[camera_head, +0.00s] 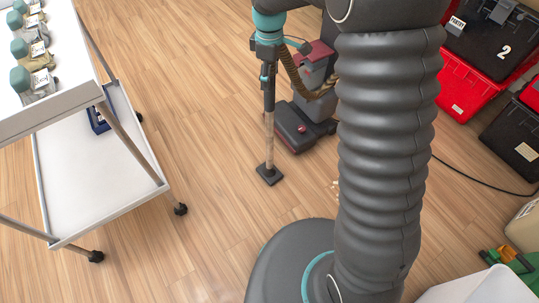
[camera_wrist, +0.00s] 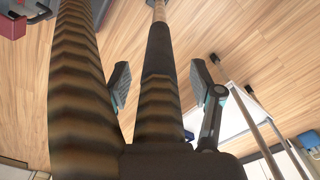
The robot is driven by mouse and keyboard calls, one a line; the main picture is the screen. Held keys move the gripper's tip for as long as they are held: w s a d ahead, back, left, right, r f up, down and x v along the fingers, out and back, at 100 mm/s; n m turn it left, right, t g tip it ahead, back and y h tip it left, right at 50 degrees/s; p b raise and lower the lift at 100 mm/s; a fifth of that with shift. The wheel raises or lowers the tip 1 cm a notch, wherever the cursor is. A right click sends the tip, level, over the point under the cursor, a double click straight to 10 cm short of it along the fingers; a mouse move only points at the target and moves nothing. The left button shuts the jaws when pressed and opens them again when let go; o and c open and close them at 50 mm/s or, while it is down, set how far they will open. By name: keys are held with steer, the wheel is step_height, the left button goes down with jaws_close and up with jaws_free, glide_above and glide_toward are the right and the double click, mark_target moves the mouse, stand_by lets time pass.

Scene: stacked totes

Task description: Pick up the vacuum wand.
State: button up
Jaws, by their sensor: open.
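The vacuum wand (camera_head: 269,135) stands nearly upright, its dark floor head (camera_head: 269,174) on the wood floor. A ribbed brown hose (camera_head: 291,72) runs from near its top to the grey and red vacuum body (camera_head: 312,75). My gripper (camera_head: 268,62) is at the upper part of the wand. In the wrist view my gripper (camera_wrist: 160,86) is open, with the dark wand grip (camera_wrist: 158,75) between its two pads and a visible gap on each side. The hose (camera_wrist: 75,90) passes outside the left finger, large and close to the camera. The wand's top end is hidden.
A white wheeled cart (camera_head: 95,185) with several teal-topped items stands at the left. Red and black totes (camera_head: 470,85) are stacked at the right. A black cable (camera_head: 485,183) lies on the floor there. Floor between cart and wand is clear.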

steer(key=shift+f, duration=2)
steer(key=shift+r, duration=0.1)
jaws_close()
